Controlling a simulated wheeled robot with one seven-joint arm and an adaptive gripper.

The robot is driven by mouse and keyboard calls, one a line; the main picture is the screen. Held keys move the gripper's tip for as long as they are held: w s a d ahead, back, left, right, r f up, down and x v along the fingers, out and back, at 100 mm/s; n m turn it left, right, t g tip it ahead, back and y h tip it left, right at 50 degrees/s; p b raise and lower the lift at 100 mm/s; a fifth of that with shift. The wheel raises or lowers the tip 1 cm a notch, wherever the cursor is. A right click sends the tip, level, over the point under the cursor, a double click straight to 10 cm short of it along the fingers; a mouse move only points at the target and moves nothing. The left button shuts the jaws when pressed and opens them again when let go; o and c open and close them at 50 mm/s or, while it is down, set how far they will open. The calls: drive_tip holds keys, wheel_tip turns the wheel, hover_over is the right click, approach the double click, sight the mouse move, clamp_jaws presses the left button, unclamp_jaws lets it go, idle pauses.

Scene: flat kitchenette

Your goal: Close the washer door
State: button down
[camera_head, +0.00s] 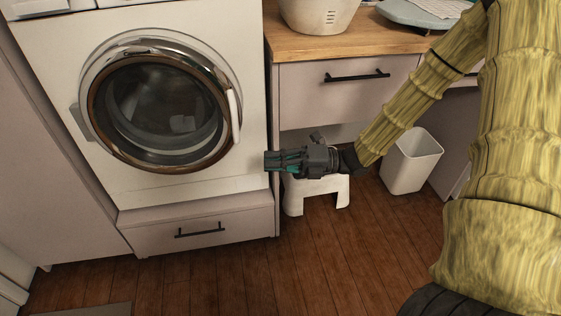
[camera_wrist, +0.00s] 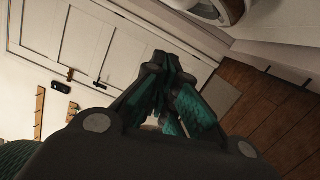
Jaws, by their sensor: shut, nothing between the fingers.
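The white washer (camera_head: 190,40) stands at the left in the head view. Its round glass washer door (camera_head: 155,108) has a brown and chrome rim, a hinge at the left and a pale handle (camera_head: 234,112) at the right. The door lies close to the washer front; I cannot tell whether it is fully shut or slightly ajar. Part of the round door (camera_wrist: 228,10) shows at the top of the wrist view. My gripper (camera_head: 270,161) is shut and empty, right of the door and below its handle, apart from it. Its fingers (camera_wrist: 168,85) meet in the wrist view.
A drawer (camera_head: 200,232) sits under the washer. A wooden counter (camera_head: 330,42) with a basket (camera_head: 318,12) is at the right, above a drawer (camera_head: 345,90). A white stool (camera_head: 318,190) stands below my gripper and a white bin (camera_head: 410,160) further right.

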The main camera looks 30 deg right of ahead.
drive_tip(key=w+a+r+b, duration=0.1)
drive_tip(key=w+a, duration=0.3)
drive_tip(key=w, duration=0.2)
drive_tip(key=shift+w+a+b, duration=0.2)
drive_tip(key=shift+a+b, duration=0.1)
drive_tip(key=shift+b, duration=0.05)
